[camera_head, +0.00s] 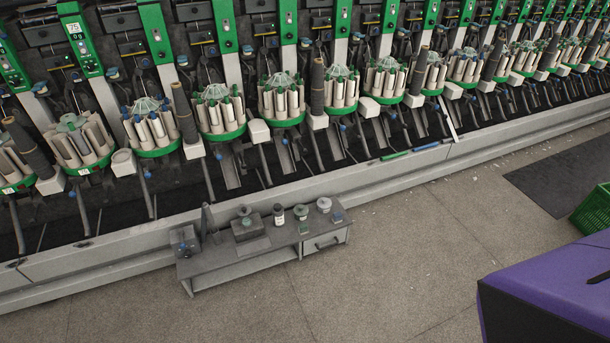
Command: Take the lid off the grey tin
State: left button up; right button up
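A small grey bench (240,262) stands in front of the winder, with a handled drawer at its right end. A small round light-grey tin (324,205) sits near the right end of its top and looks covered; the lid's edge is too small to make out. Left of it are a small dark container (301,213) with green on it and a white cylinder (279,215) with a dark top. A dark boxy item (247,226) with a knob-like top sits further left. Neither of my grippers is in view.
The winder's long grey base ledge (400,170) runs behind the bench, with rows of bobbins above. Green and blue rods (396,155) lie on the ledge. A purple-topped block (560,285) and a green crate (594,210) are at right. The floor in front is clear.

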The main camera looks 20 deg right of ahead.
aim_at(323, 203)
jog(key=i+l, duration=0.2)
jog(key=l, duration=0.15)
jog(key=i+l+u, duration=0.15)
jog(key=l, duration=0.2)
jog(key=i+l, duration=0.2)
jog(key=l, duration=0.2)
jog(key=i+l+u, duration=0.1)
jog(key=l, duration=0.25)
jog(key=i+l+u, duration=0.1)
jog(key=i+l, duration=0.15)
jog(key=l, duration=0.15)
jog(key=i+l, duration=0.15)
jog(key=l, duration=0.25)
jog(key=i+l+u, duration=0.1)
jog(key=l, duration=0.3)
jog(key=i+l+u, duration=0.1)
jog(key=l, duration=0.3)
jog(key=i, duration=0.05)
